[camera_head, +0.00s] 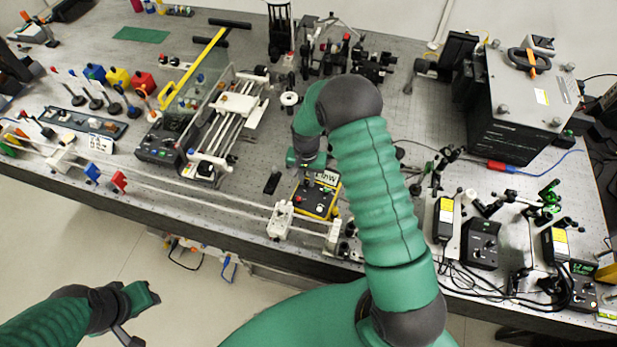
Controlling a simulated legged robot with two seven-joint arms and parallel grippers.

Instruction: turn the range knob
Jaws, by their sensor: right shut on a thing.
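A yellow-and-black meter box (318,207) with a lit display and a red button sits near the bench's front edge. My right gripper (306,178) reaches down over the box's back left part, beside the display. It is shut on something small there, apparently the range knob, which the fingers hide. My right arm crosses in front of the scene just right of the box. My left gripper (140,300) hangs at the lower left, off the bench over the floor. I cannot make out whether its jaws are apart.
A white fitting (281,219) stands at the box's front left, and a small black block (272,182) lies to its left. A rail assembly (225,120) fills the bench further left. A large grey instrument (520,100) stands at the right. Optics and cables crowd the right front.

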